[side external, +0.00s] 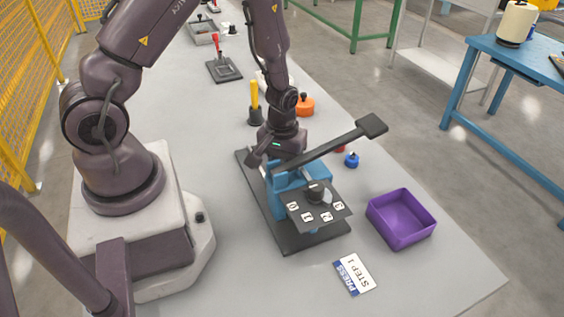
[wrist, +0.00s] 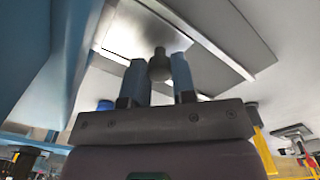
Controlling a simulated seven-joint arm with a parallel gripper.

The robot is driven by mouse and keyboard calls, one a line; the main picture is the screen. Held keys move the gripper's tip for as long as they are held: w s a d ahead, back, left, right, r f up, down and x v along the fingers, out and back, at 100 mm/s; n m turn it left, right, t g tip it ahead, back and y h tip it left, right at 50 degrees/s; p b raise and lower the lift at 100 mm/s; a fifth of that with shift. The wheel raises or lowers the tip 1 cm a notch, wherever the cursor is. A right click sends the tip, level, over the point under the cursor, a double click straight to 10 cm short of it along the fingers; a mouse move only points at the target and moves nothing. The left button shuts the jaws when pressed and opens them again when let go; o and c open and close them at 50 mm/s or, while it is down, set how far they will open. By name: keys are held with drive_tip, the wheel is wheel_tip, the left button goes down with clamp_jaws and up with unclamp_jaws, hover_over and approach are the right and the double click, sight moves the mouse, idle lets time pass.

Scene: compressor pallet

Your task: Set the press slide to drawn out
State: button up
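The press (side external: 286,192) has a blue body on a dark base plate (side external: 252,187), with a long dark lever angled up to the right. A dark panel with a knob and numbered tags is at its front. My gripper (wrist: 160,72) points down at the press's far side in the side view, where my wrist and the lever hide its fingertips. In the wrist view its two blue-grey fingers stand either side of a small dark knob (wrist: 160,64), which fills the gap between them. A flat grey plate (wrist: 205,35) lies just beyond the knob; how far the slide is out is unclear.
A purple bin (side external: 401,218) and a PRESS STEP 1 card (side external: 354,274) lie in front of and right of the press. A blue knobbed piece (side external: 352,160), an orange piece (side external: 304,106) and a yellow-handled tool (side external: 254,104) stand close behind.

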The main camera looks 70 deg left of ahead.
clamp_jaws()
drive_tip(key=a, duration=1)
drive_tip(key=shift+a, duration=0.3)
drive_tip(key=o, duration=0.7)
unclamp_jaws()
drive_tip(key=shift+a, duration=0.1)
drive_tip(key=shift+o, duration=0.4)
drive_tip(key=shift+r, duration=0.15)
wheel_tip(320, 180, up, 13)
